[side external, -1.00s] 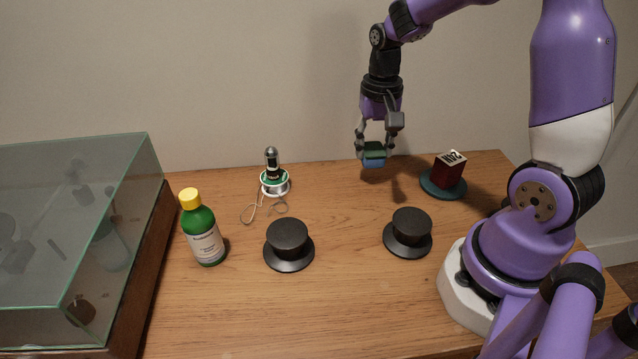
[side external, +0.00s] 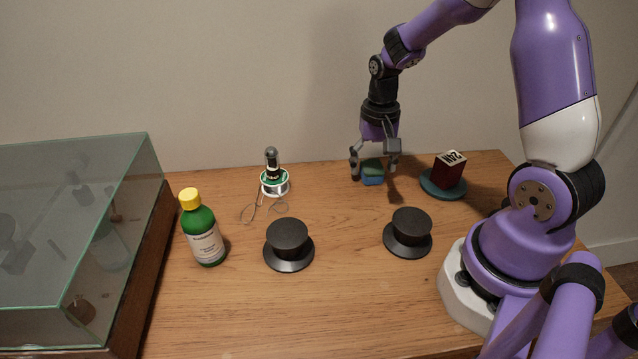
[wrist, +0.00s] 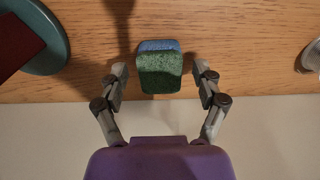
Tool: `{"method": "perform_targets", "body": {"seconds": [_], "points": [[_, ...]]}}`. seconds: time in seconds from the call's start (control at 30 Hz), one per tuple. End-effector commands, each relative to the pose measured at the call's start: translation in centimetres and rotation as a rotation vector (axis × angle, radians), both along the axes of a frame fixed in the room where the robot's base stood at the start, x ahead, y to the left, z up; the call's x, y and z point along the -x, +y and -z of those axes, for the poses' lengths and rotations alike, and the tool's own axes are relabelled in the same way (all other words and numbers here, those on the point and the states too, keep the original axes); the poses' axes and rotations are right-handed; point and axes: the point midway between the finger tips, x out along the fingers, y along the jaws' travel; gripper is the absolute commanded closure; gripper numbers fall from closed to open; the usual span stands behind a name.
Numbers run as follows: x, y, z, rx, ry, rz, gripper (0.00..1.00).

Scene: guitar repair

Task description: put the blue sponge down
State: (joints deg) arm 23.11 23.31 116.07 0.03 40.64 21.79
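The blue sponge (side external: 372,180) has a green top layer and rests on the wooden table near its back edge. In the wrist view the sponge (wrist: 159,68) lies between the two fingers, with a visible gap on each side. My gripper (side external: 375,168) is open around the sponge, pointing down. In the wrist view my gripper (wrist: 160,82) shows both fingers spread and apart from the sponge.
A dark red block (side external: 449,170) sits on a teal round base (side external: 443,189) just right of my gripper.

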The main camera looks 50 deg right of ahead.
Motion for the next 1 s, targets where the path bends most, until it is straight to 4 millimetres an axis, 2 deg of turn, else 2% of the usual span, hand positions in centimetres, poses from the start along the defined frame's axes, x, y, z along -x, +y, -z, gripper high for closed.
{"method": "perform_targets", "body": {"seconds": [0.23, 0.37, 0.7, 0.8, 1.0], "points": [[0.0, 0.0, -0.1, 0.001, -0.001, 0.000, 0.21], [-0.1, -0.1, -1.3, 0.002, -0.005, 0.000, 0.21], [-0.1, -0.1, -8.8, 0.003, -0.007, 0.000, 0.21], [-0.1, 0.0, -10.5, 0.002, -0.006, 0.000, 0.21], [0.1, 0.6, -12.7, 0.008, -0.021, -0.030, 0.21]]}}
